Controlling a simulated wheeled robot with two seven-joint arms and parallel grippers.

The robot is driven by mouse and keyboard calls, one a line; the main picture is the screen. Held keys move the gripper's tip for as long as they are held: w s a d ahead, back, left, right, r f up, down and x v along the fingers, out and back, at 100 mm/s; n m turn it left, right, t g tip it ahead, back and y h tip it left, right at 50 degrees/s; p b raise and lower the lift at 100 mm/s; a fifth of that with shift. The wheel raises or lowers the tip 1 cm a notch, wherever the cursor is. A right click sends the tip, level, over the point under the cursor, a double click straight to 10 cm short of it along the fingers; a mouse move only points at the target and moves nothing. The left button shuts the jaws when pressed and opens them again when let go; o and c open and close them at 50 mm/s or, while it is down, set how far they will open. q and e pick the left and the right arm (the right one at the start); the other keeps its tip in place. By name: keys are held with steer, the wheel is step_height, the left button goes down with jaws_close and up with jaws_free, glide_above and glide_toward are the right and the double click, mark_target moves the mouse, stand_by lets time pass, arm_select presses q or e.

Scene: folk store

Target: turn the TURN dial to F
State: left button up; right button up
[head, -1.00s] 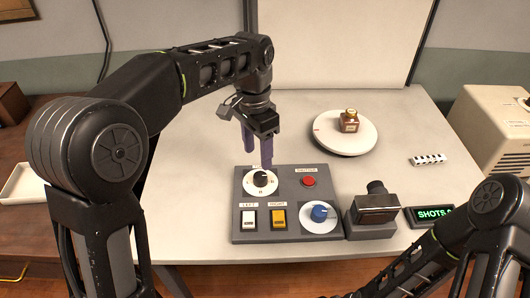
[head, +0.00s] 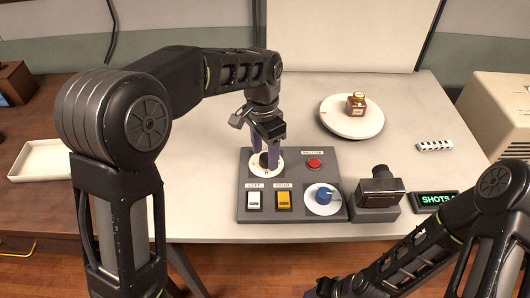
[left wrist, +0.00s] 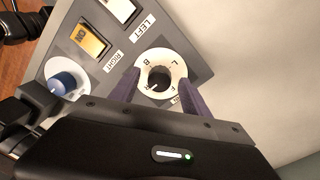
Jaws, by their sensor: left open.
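The TURN dial is a black knob on a white lettered disc (head: 259,171) at the upper left of a grey control panel (head: 298,178). In the left wrist view its knob (left wrist: 159,78) shows a white mark pointing to the lower left, near a letter that looks like R. My left gripper (head: 264,157) is open and points down over the dial. Its purple fingers stand on either side of the knob, apart from it as far as I can tell. The letters nearest the fingers are partly hidden.
The panel also holds a red button (head: 314,164), a white LEFT switch (head: 254,201), a yellow RIGHT switch (head: 284,201) and a blue knob (head: 323,195). A camera (head: 380,188) stands close to its right. A round turntable (head: 337,123) with a small bottle (head: 356,103) is behind.

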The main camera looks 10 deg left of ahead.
arm_select(q)
steer(key=shift+f, duration=0.35)
steer(key=shift+c, duration=0.5)
jaws_close()
